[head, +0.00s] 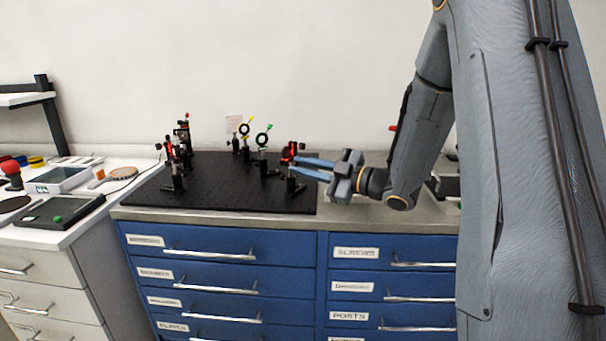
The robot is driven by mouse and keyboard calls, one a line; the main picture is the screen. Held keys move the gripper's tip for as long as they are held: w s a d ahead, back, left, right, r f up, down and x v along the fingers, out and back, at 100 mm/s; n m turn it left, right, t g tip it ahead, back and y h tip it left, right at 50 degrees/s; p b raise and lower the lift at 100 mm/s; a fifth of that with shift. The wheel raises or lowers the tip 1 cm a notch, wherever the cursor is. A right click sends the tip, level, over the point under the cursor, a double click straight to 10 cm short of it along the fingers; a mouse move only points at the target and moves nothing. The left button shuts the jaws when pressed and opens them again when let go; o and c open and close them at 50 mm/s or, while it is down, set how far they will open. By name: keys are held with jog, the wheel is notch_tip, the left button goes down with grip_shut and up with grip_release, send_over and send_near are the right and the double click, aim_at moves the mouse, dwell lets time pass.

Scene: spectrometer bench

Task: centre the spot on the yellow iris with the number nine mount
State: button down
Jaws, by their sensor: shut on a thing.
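The yellow iris (244,130) is a dark ring on a post with a yellow tip, at the back of the black breadboard. A black mount with red parts (289,149) stands on a post at the breadboard's right side; no number on it can be read. My gripper (297,166) reaches in from the right with its blue fingers at this mount. It is shut on a knob of the mount, which the fingers largely hide. I cannot make out a light spot on the yellow iris.
A green-tipped iris (262,139) stands in front and right of the yellow one. More red-knobbed mounts (172,160) stand at the breadboard's left. The breadboard's front middle (225,195) is bare. A white side bench (60,228) holds small instruments at the left.

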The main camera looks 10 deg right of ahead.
jog(key=shift+n+b, duration=0.8)
jog(key=shift+n, duration=0.3)
jog(key=c, duration=1.7)
grip_release()
jog(key=shift+c, duration=0.2)
jog(key=b+v, duration=0.1)
jog(key=v, duration=0.6)
jog(key=shift+s+d, duration=0.3)
jog(key=shift+s, duration=0.05)
